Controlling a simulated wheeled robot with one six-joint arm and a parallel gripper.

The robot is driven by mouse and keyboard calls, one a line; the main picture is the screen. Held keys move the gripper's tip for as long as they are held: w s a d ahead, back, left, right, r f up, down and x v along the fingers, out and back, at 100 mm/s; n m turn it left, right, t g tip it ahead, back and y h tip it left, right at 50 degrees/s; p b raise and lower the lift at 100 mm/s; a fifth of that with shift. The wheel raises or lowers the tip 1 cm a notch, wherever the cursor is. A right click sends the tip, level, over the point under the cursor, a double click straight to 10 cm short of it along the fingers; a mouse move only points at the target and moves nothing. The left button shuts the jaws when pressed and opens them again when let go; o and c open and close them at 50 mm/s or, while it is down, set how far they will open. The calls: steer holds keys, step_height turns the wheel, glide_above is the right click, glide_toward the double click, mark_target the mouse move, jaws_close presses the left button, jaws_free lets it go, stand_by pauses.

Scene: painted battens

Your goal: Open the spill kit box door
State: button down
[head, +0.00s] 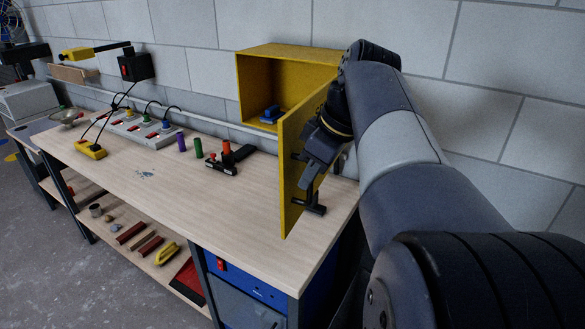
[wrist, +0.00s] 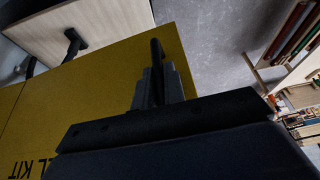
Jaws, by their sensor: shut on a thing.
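The yellow spill kit box (head: 262,62) sits at the back right of the bench against the wall. Its front is open and its inside shows. Its yellow door (head: 292,185) is swung out toward me and stands well away from the box front. Part of the dark lettering, ending in "KIT", shows on the door (wrist: 75,95) in the wrist view. My gripper (wrist: 157,88) is shut on the black door handle (wrist: 157,50), near the door's edge. In the head view my gripper (head: 304,165) is at the door's outer face, and my arm hides part of the box's right side.
A blue item (head: 271,113) lies inside the box. A black T-shaped piece (head: 316,206) shows low beside the door. The bench front is mostly clear.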

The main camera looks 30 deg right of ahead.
steer(key=shift+s+d, duration=0.35)
steer(key=c, duration=1.5)
jaws_free()
steer(key=v, duration=1)
steer(key=shift+s+d+r, duration=0.1)
steer(key=shift+r, duration=0.3)
steer(key=shift+f, duration=0.15)
